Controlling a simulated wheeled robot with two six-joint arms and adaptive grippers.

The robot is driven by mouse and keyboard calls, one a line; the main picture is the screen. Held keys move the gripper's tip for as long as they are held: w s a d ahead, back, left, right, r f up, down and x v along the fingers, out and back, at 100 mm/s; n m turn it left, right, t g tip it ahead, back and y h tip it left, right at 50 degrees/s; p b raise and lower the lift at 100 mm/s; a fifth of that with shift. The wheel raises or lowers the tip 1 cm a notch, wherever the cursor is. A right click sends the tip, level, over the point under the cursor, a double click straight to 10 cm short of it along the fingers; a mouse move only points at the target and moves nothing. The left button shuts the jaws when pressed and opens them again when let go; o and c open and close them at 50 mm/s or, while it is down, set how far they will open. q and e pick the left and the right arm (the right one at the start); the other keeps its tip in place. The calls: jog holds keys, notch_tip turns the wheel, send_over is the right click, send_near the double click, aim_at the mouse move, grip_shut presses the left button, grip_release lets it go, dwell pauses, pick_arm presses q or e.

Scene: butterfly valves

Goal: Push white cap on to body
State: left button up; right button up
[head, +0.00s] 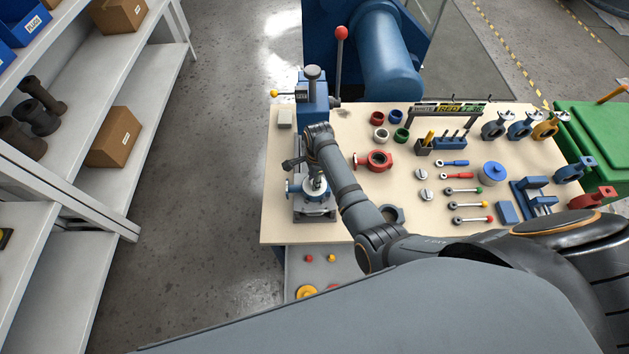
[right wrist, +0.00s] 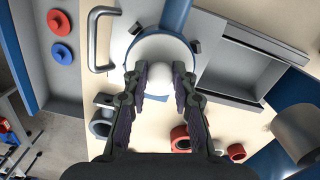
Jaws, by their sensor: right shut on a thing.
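My right gripper (right wrist: 160,82) is shut on the white cap (right wrist: 158,52), with one finger on each side of it in the right wrist view. The cap looks pale and rounded. The blue valve body (right wrist: 184,15) lies just beyond it, its ring around the cap's outline and its neck pointing up in the picture. I cannot tell whether the cap touches the body or how deep it sits. In the head view my right gripper (head: 317,184) points down over the press base, and the blue body (head: 293,187) is mostly hidden beneath it. My left gripper is not in view.
A press with a red-knobbed lever (head: 341,33) stands behind my right wrist. Shelves (head: 75,190) stand at left; floor between is clear.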

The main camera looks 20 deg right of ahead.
jog(key=shift+w+r, duration=0.1)
jog(key=o, duration=1.1)
jog(key=shift+r, duration=3.5)
jog(key=shift+f, duration=0.1)
